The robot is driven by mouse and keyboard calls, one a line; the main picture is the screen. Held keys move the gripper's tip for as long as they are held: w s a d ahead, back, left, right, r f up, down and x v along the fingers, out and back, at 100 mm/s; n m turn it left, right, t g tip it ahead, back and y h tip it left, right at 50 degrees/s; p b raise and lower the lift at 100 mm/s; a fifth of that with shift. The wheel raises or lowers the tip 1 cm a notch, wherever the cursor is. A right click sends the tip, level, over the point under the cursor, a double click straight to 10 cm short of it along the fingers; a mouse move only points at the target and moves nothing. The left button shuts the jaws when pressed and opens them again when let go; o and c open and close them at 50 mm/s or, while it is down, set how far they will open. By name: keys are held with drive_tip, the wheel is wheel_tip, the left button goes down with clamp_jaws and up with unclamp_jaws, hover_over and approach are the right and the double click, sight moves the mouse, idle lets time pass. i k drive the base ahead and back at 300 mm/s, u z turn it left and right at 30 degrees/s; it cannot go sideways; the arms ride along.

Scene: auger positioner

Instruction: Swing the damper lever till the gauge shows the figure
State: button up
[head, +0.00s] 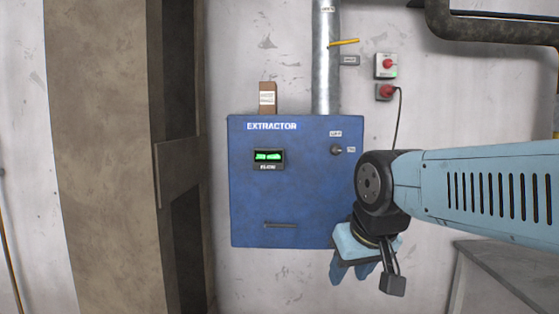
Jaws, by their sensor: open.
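The damper lever (345,42) is a thin yellow bar on the grey metal duct (327,70) at the top middle. It points right and tilts slightly upward. A small grey label (349,60) sits just below it. The gauge (268,157) is a black display with lit green marks on the blue extractor box (296,200); its figure is too small to read. My gripper (352,272) is at the lower right of the box, pointing down, well below the lever and apart from it. Its fingers are partly hidden by my wrist, and nothing shows between them.
A switch box with a red knob (387,65) and a red plug (384,92) with a hanging cable are right of the duct. A dark pipe (470,24) crosses the upper right. A brown pillar (110,150) stands left. A grey cabinet (505,280) is lower right.

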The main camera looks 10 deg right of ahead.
sight(355, 40)
drive_tip(key=k, duration=0.4)
drive_tip(key=u, duration=0.15)
drive_tip(key=i, duration=0.9)
drive_tip(key=u, duration=0.4)
drive_tip(key=k, duration=1.2)
drive_tip(key=u, duration=0.35)
drive_tip(key=i, duration=0.35)
drive_tip(key=z, duration=0.85)
drive_tip(key=i, duration=0.95)
drive_tip(key=z, duration=0.55)
